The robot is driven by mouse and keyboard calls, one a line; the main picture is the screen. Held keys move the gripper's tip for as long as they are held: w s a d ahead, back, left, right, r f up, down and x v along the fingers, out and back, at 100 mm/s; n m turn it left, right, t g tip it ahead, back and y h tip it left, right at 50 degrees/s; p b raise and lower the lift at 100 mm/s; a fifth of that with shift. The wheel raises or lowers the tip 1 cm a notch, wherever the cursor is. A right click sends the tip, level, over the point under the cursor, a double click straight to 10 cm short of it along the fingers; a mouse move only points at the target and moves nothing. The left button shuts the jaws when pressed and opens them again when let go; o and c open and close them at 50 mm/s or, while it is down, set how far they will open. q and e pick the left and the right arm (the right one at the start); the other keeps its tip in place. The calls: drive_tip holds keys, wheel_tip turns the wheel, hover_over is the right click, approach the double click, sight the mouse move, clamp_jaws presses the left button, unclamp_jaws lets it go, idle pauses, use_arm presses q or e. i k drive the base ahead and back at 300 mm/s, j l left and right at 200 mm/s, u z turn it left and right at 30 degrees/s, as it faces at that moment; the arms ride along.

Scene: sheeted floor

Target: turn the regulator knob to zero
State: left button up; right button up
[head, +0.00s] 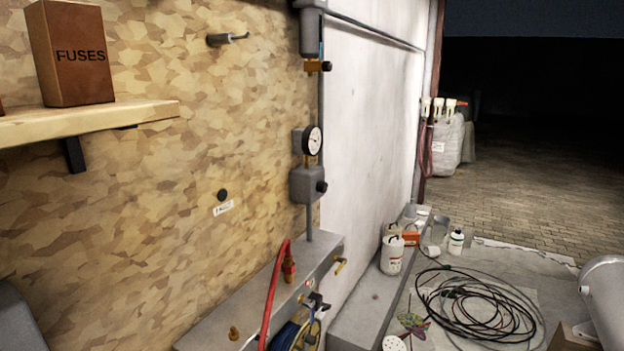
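The regulator is a grey box (306,184) on a vertical pipe against the chipboard wall, near the picture's middle. A black knob (321,187) sticks out from its right side. A round white-faced pressure gauge (313,140) with a dark rim sits just above it; its reading is too small to tell. Higher on the same pipe, a brass valve (314,66) with a small black knob sits below a grey cylinder (312,32). Neither of my grippers is in view, and nothing touches the regulator knob.
A grey metal ledge (225,318) below the regulator carries a red hose (271,290) and brass fittings. A wooden shelf (90,122) with a fuses box (70,55) juts out at left. Bottles, a coiled black cable (470,310) and clutter lie at lower right.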

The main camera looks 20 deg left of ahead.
sight(321, 186)
drive_tip(key=i+l+u, duration=0.15)
drive_tip(key=i+u, duration=0.2)
drive_tip(key=i+l+u, duration=0.2)
drive_tip(key=u, duration=0.2)
drive_tip(key=i+l+u, duration=0.35)
